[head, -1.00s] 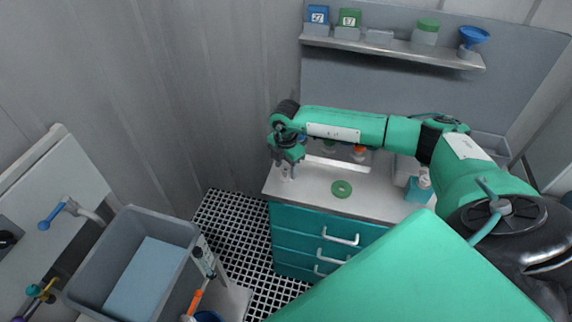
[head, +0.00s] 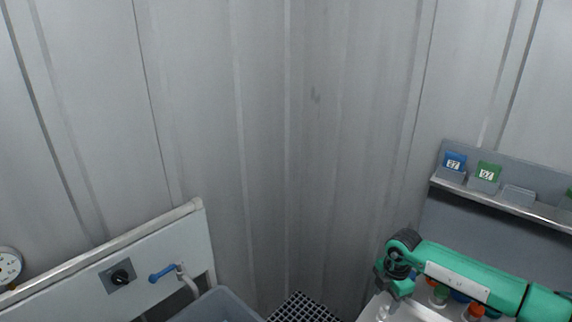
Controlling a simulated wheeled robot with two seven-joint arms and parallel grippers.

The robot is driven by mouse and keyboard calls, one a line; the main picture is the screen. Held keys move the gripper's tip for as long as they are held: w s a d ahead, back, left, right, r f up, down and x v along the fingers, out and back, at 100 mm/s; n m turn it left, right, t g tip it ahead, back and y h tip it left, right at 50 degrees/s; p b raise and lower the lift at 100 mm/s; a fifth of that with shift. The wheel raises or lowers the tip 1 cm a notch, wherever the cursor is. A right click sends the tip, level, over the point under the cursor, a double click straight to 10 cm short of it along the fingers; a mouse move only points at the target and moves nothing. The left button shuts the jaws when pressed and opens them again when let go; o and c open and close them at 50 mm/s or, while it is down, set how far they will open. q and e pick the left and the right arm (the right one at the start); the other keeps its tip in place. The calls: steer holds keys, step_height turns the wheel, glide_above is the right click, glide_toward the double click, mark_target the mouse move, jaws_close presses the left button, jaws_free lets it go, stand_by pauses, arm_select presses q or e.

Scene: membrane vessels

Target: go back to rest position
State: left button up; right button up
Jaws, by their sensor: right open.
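My right arm (head: 465,282) comes in from the lower right edge, green with black joints. My right gripper (head: 387,308) points down over the pale worktop (head: 415,313) at the bottom right. It is open, and I see nothing held in it, though the fingers are small and close to the picture's edge. My left arm and left gripper are not in view.
A shelf (head: 505,206) on the right bears a blue card (head: 455,160) and a green card (head: 489,171). A grey basin (head: 215,308) and a blue-handled tap (head: 165,272) are at lower left. Walls fill the middle.

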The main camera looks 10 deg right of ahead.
steer(key=s+a+r+n+t+y, duration=0.1)
steer(key=s+a+n+t+y, duration=0.15)
steer(key=a+y, duration=1.25)
steer(key=s+a+r+m+t, duration=0.2)
steer(key=a+r+m+t, duration=0.3)
steer(key=a+r+t, duration=0.7)
steer(key=s+d+f+m+h, duration=0.2)
steer(key=d+m+h, duration=0.4)
steer(key=m+h, duration=0.2)
steer(key=s+d+f+m+h, duration=0.2)
steer(key=d+m+h, duration=0.3)
steer(key=m+h, duration=0.2)
steer(key=s+d+f+g, duration=0.2)
steer(key=s+f+g, duration=0.3)
steer(key=s, duration=0.6)
steer(key=s+d+f+g, duration=0.2)
steer(key=s+f+g, duration=0.4)
steer(key=s, duration=0.6)
step_height(320, 180, down, 30)
steer(key=g, duration=0.1)
steer(key=s+d+f+g, duration=0.1)
steer(key=s+d+f, duration=0.2)
steer(key=s+f, duration=1.6)
steer(key=shift+s+f, duration=0.2)
steer(key=shift+f, duration=0.65)
